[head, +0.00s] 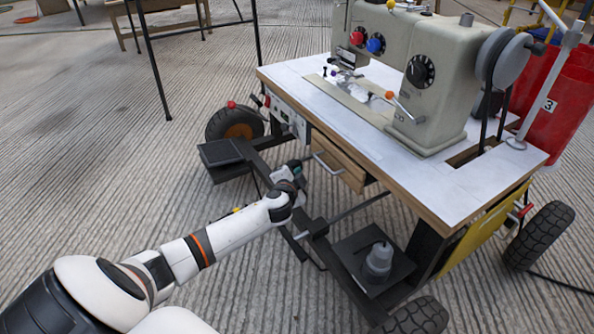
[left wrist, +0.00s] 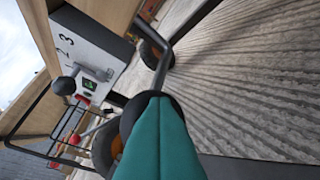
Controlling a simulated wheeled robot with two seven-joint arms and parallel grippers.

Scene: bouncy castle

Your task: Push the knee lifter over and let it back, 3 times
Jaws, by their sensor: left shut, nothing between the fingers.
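The knee lifter appears to be a teal pad (left wrist: 160,145) with a dark rim on a bent grey rod (left wrist: 185,35), close in front of the left wrist camera. In the head view a small teal patch (head: 297,171) shows under the table's front edge, at the end of my left arm. My left gripper (head: 289,179) is there, shut and empty, partly hidden in the tangle of dark parts. I cannot tell whether it touches the pad. My right gripper is not in view.
A white table (head: 310,100) carries a sewing machine (head: 435,75); a wooden drawer (head: 338,163) with a handle hangs under its front edge. A dark wheeled frame with a black pedal plate (head: 221,152) lies below. A red bin (head: 556,110) stands right.

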